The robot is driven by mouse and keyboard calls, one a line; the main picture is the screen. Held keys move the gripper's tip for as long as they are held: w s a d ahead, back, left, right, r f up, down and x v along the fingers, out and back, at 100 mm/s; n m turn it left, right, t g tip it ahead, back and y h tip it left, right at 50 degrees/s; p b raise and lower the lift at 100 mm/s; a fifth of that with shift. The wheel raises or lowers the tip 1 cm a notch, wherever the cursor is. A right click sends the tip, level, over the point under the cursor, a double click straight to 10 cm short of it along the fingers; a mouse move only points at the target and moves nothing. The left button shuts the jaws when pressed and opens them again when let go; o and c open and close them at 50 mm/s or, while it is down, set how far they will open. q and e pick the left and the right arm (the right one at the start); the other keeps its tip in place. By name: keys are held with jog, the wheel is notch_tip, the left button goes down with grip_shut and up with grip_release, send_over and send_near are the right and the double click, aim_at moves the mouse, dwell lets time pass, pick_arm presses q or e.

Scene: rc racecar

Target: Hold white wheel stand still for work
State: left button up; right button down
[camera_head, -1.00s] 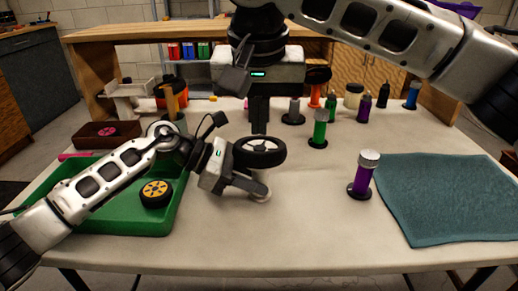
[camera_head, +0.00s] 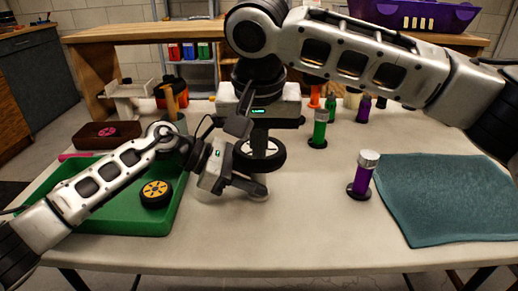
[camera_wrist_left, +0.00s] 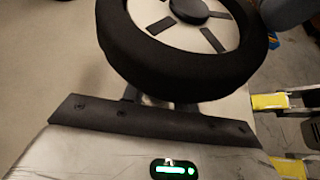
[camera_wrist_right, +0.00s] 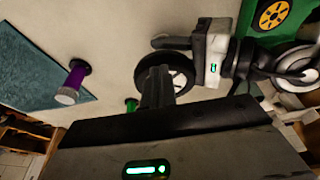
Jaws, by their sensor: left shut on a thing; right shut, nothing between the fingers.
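The white wheel (camera_head: 251,164) has a black tyre and a pale hub and sits near the middle of the table. It also shows in the left wrist view (camera_wrist_left: 190,35) and the right wrist view (camera_wrist_right: 182,78). My left gripper (camera_head: 250,187) is shut on the wheel's stand, low beside the wheel; the held part is mostly hidden by the fingers and tyre. My right gripper (camera_head: 259,138) is shut and empty, pointing down over the wheel's far side, in front of its hub in the picture. I cannot tell whether it touches the wheel.
A green tray (camera_head: 110,222) with a yellow-hubbed wheel (camera_head: 156,193) lies at left. A purple screwdriver-like tool (camera_head: 362,178) stands at right beside a teal mat (camera_head: 440,195). A green one (camera_head: 319,128) stands behind. The table's front middle is clear.

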pick_arm(q)
jog(key=shift+s+d+r, duration=0.1)
jog(key=shift+d, duration=0.05)
pick_arm(e)
jog(key=shift+w+f, duration=0.1)
jog(key=shift+f, duration=0.4)
jog(key=shift+s, duration=0.2)
jog(key=s, duration=0.1)
jog(key=s+r, duration=0.1)
jog(key=shift+s, duration=0.35)
jog(key=shift+r, duration=0.2)
jog(key=v, duration=1.1)
jog(key=shift+r, duration=0.4)
jog(key=shift+a, duration=0.1)
pick_arm(q)
jog(key=o, duration=1)
